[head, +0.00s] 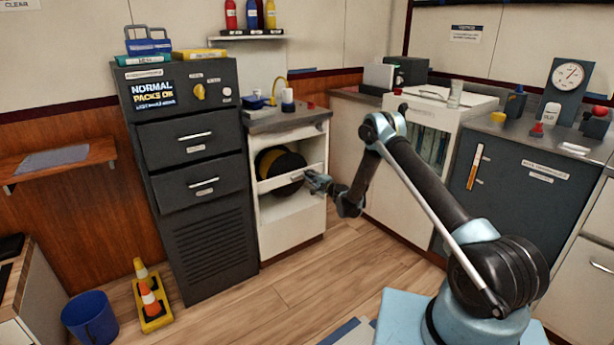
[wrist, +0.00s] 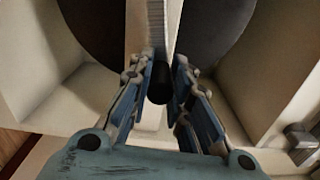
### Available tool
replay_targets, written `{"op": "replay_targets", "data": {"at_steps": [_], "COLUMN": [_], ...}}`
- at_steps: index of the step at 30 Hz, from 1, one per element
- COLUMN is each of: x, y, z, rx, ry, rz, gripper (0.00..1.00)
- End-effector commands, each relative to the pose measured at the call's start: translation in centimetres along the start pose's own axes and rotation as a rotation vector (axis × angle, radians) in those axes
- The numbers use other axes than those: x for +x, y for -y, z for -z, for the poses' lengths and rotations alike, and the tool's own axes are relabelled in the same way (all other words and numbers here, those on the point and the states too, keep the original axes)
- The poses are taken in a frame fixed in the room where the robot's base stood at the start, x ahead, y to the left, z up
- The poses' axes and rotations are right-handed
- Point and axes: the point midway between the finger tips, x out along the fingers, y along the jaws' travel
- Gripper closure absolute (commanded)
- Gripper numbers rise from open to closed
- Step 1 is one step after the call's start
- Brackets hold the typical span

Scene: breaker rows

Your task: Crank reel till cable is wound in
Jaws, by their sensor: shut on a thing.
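The reel (head: 270,162) is a dark drum with a yellowish edge, set in the open bay of a white cabinet (head: 291,222). A pale bar crosses in front of it. In the wrist view the dark reel (wrist: 207,35) shows on both sides of this pale bar (wrist: 138,30). My gripper (head: 309,177) is at the right side of the bay opening, in front of the reel. In the wrist view my gripper (wrist: 164,72) is shut on a short black crank knob (wrist: 160,88) between its fingers. The cable cannot be made out.
A dark cabinet with drawers (head: 203,183) stands directly left of the bay. The floor before the bay is clear.

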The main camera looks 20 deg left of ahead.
Motion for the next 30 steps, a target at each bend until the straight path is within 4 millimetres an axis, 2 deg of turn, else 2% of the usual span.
{"op": "replay_targets", "data": {"at_steps": [18, 30], "x": [-0.2, -0.2], "y": [-4.6, -6.5], "z": [0.1, -0.4], "rx": [0.576, 0.836], "ry": [0.000, -0.003], "rz": [0.000, 0.002], "gripper": [1.00, 1.00]}}
